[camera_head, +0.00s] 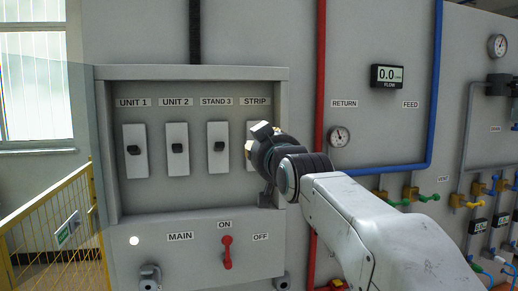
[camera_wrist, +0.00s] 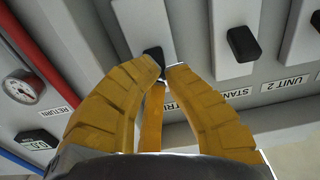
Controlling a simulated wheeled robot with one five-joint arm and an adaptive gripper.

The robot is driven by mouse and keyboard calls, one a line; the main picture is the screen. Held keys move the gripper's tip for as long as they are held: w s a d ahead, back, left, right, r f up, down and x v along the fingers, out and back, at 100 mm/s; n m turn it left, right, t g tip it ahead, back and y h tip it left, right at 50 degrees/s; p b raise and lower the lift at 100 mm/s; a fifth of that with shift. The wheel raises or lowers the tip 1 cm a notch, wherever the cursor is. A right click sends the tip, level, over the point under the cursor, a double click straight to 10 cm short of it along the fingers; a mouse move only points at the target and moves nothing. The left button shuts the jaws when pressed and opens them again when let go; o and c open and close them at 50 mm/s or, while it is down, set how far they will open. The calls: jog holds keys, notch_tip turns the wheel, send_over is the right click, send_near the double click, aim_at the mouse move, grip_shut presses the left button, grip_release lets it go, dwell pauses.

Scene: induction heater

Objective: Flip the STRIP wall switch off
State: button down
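The STRIP switch is the rightmost in the grey wall box. Its white plate (camera_head: 251,168) shows below its label (camera_head: 255,101), and my gripper (camera_head: 254,138) hides its knob in the head view. In the wrist view the black STRIP knob (camera_wrist: 154,54) stands on its white plate (camera_wrist: 138,22), right at the tips of my gripper's yellow fingers (camera_wrist: 162,67). The two front fingertips have a narrow gap between them, with the knob at the gap. I cannot tell whether they press on it. A third finger shows behind them. The knob's on or off position is unclear.
The STAND 3 switch (camera_head: 218,148) is close on the left, then UNIT 2 (camera_head: 177,148) and UNIT 1 (camera_head: 134,150). A red MAIN lever (camera_head: 227,252) is below. The box's right wall is close beside my wrist. A red pipe (camera_head: 320,75) runs further right.

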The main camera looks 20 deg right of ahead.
jog(key=shift+d+f+b, duration=0.15)
jog(key=shift+b, duration=0.4)
notch_tip(320, 180, down, 3)
jog(key=t+b, duration=0.4)
jog(key=b, duration=0.5)
jog(key=t+b, duration=0.3)
jog(key=b, duration=0.6)
jog(key=shift+w+r+t+b, duration=0.15)
jog(key=shift+r+t+b, duration=0.05)
jog(key=shift+t+b, duration=0.2)
jog(key=shift+r+t+b, duration=0.15)
jog(key=shift+t+b, duration=0.25)
jog(key=shift+b, duration=0.1)
jog(key=c, duration=1.6)
grip_release()
jog(key=shift+w+d, duration=0.1)
jog(key=shift+d, duration=0.15)
jog(key=o, duration=0.5)
jog(key=shift+a, duration=0.1)
